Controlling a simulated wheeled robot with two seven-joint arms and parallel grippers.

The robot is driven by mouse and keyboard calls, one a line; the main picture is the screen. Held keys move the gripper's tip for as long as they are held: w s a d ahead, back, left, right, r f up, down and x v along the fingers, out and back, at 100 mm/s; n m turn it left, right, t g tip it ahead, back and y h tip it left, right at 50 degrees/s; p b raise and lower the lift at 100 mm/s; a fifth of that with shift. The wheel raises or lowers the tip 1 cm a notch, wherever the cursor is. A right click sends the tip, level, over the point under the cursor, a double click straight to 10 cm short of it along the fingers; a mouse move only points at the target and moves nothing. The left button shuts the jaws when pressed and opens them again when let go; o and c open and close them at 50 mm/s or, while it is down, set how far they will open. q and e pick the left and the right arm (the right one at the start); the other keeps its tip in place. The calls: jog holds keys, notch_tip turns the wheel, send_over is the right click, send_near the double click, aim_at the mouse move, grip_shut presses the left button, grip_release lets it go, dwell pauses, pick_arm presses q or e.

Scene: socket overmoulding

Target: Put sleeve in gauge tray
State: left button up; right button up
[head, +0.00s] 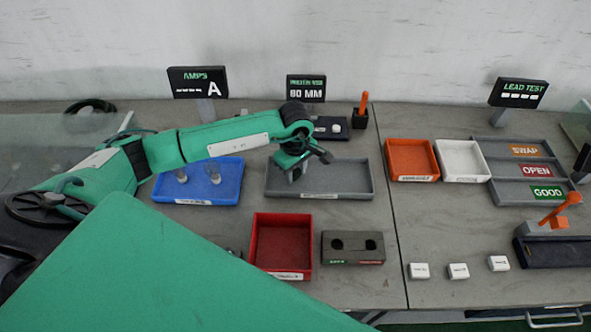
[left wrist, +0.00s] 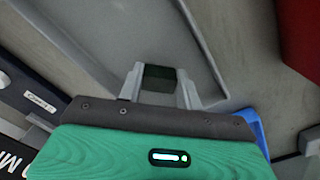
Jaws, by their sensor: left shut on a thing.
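My left gripper (head: 293,172) is over the left part of the grey tray (head: 345,180), in the middle of the back table, pointing down. The tray's label is too small to read, so I cannot tell that it is the gauge tray. In the left wrist view the gripper (left wrist: 160,84) is shut on a dark, blocky thing, likely the sleeve (left wrist: 159,77), with the grey tray floor (left wrist: 150,30) around it. In the head view the sleeve is hidden by the gripper. I cannot tell whether it touches the tray floor. My right gripper is not in view.
A blue tray (head: 226,192) with several pale pieces stands left of the grey tray. A red bin (head: 256,245) and a two-hole block (head: 353,260) stand in front. Orange (head: 412,178) and white (head: 462,178) trays stand right. Signs stand behind.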

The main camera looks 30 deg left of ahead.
pick_arm(q)
jog(key=shift+f, duration=0.15)
jog(key=o, duration=1)
jog(key=shift+o, duration=0.2)
